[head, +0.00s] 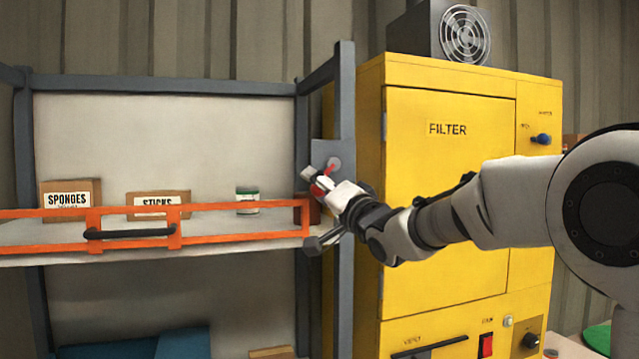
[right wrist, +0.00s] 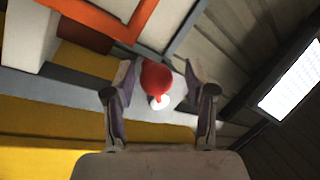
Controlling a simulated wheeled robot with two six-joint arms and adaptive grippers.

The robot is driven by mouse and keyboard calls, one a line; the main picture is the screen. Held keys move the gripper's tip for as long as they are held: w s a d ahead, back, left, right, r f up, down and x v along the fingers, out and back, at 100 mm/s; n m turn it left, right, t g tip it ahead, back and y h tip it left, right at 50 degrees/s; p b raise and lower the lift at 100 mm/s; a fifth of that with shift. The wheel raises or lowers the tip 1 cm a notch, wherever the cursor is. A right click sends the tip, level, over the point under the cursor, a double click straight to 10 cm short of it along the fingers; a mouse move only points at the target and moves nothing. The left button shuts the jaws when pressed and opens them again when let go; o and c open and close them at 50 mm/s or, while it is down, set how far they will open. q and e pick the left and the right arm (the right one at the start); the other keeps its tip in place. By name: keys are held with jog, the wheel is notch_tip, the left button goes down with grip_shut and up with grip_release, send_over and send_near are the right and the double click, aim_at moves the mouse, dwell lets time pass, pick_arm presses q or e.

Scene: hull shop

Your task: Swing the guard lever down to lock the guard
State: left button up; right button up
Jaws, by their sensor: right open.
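The guard lever (head: 331,168) is a small red lever at a pale round pivot on the grey shelf post, partly hidden by my right gripper. In the right wrist view its round red knob (right wrist: 156,76) shows between the fingers. My right gripper (head: 318,181) is open around the knob, with a gap visible on both sides; it also shows in the wrist view (right wrist: 159,88). The orange guard (head: 240,237) lies across the shelf front, its right end beside the post. My left gripper is not in view.
A yellow filter cabinet (head: 440,200) stands close to the right of the post, behind my right arm. On the shelf are a sponges box (head: 80,190), a sticks box (head: 150,199) and a small can (head: 247,200). The guard has a black handle (head: 128,233).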

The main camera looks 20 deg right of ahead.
jog(key=shift+w+f, duration=0.1)
jog(key=shift+f, duration=0.05)
grip_shut()
jog(key=shift+d+n+p, duration=0.15)
jog(key=shift+n+p, duration=0.15)
jog(key=shift+n, duration=0.3)
jog(key=shift+d+f+n+g+y, duration=0.2)
jog(key=shift+n+g+y, duration=0.1)
jog(key=shift+n, duration=0.1)
jog(key=shift+d, duration=0.15)
jog(key=shift+c, duration=1)
grip_release()
jog(key=shift+o, duration=1)
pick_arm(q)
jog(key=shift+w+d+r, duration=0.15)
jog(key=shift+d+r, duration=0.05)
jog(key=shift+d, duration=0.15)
pick_arm(e)
jog(key=shift+w+f, duration=0.1)
jog(key=shift+w, duration=0.05)
